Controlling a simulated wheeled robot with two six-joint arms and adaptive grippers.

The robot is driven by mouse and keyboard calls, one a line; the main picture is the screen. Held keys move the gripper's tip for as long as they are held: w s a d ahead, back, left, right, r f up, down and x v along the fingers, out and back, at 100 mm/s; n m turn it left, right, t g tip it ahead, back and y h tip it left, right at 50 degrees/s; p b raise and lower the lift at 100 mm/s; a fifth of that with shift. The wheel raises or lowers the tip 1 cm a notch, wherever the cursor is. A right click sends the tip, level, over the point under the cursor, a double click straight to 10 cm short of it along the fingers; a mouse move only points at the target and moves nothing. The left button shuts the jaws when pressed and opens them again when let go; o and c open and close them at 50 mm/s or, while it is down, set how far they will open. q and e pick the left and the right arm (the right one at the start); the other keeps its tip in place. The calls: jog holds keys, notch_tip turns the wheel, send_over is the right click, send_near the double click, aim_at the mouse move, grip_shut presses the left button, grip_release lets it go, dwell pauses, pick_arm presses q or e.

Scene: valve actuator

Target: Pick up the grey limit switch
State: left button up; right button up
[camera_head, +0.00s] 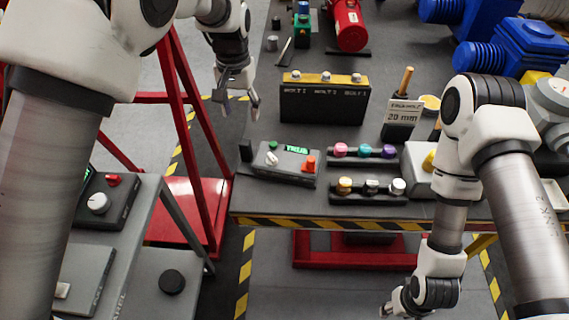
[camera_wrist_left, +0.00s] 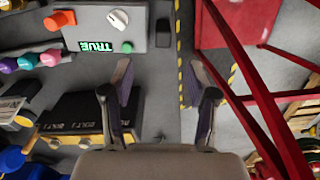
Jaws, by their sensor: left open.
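I cannot tell for certain which thing is the grey limit switch. A small grey piece (camera_head: 271,43) stands near the table's far left edge. A thin grey part with a dark base (camera_head: 285,50) lies beside it. My left gripper (camera_head: 238,98) is open and empty, pointing down by the table's left edge, left of the bolt rack (camera_head: 323,98). In the left wrist view its two fingers (camera_wrist_left: 160,75) are spread apart with nothing between them. My right gripper (camera_head: 398,307) is low at the bottom of the head view, in front of the table, and its fingers are mostly hidden.
A grey box with a green TRUE display (camera_head: 290,163) sits at the table's near left. Racks of coloured knobs (camera_head: 363,153) stand beside it. A red cylinder (camera_head: 348,25) and blue motors (camera_head: 510,50) are farther back. A red frame (camera_head: 180,110) stands left of the table.

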aim_at(243, 145)
pick_arm(q)
jog(key=f, duration=1.2)
jog(key=shift+a, duration=0.35)
jog(key=shift+s, duration=0.1)
grip_shut()
